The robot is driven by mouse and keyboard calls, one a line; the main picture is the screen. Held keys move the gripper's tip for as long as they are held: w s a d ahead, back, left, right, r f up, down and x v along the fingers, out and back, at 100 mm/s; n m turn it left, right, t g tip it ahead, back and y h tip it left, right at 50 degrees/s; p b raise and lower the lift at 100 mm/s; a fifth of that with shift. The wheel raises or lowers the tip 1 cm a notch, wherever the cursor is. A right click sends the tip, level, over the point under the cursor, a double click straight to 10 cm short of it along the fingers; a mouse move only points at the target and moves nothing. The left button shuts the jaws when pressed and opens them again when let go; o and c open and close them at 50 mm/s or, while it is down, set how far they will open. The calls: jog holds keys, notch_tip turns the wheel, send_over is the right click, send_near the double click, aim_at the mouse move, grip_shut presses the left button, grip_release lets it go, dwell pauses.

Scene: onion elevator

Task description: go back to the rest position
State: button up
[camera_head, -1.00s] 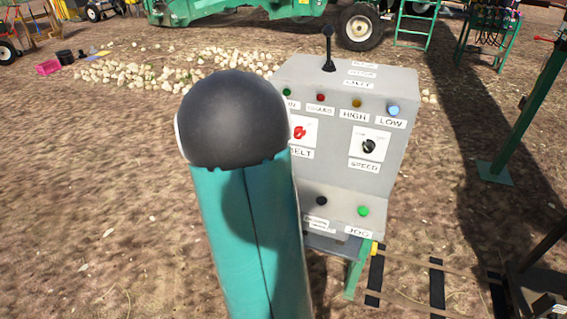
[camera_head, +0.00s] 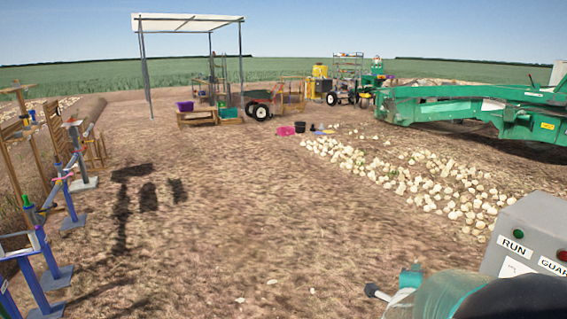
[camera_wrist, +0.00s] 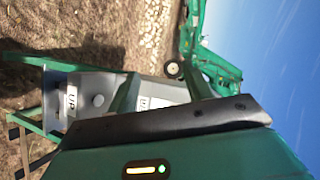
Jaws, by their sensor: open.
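My gripper (camera_wrist: 162,92) shows in the wrist view as two short green fingers standing apart beyond a dark edge, with nothing seen between them but the background. The grey control box (camera_head: 535,235) is cut off at the right edge of the head view, with RUN and GUARD labels and a green and a red light. It also shows sideways in the wrist view (camera_wrist: 88,92), beyond the fingers, with an UP label. My arm fills the lower right corner of the head view and hides the box's lower part.
Pale onions (camera_head: 410,175) lie in a long heap at right centre. A green machine (camera_head: 480,108) stands behind them. Blue and grey stands (camera_head: 68,195) line the left side. A white canopy (camera_head: 188,22) stands at the back. The middle ground is bare.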

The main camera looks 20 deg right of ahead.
jog(key=w+a+r+n+t+y, duration=0.15)
jog(key=a+n+y, duration=0.35)
jog(key=a, duration=0.5)
jog(key=w+a+r+n+y, duration=0.2)
jog(key=a+r+n+y, duration=0.1)
jog(key=a+n, duration=0.55)
jog(key=s+a+r+n+g+y, duration=0.2)
jog(key=s+a+n+g, duration=0.3)
jog(key=s+a+n, duration=0.7)
jog(key=s+a+y, duration=0.1)
jog(key=s+a, duration=0.1)
jog(key=a, duration=0.1)
jog(key=shift+s+r, duration=0.15)
jog(key=shift+s, duration=0.1)
jog(key=c, duration=0.3)
jog(key=shift+d, duration=0.15)
jog(key=shift+d, duration=0.1)
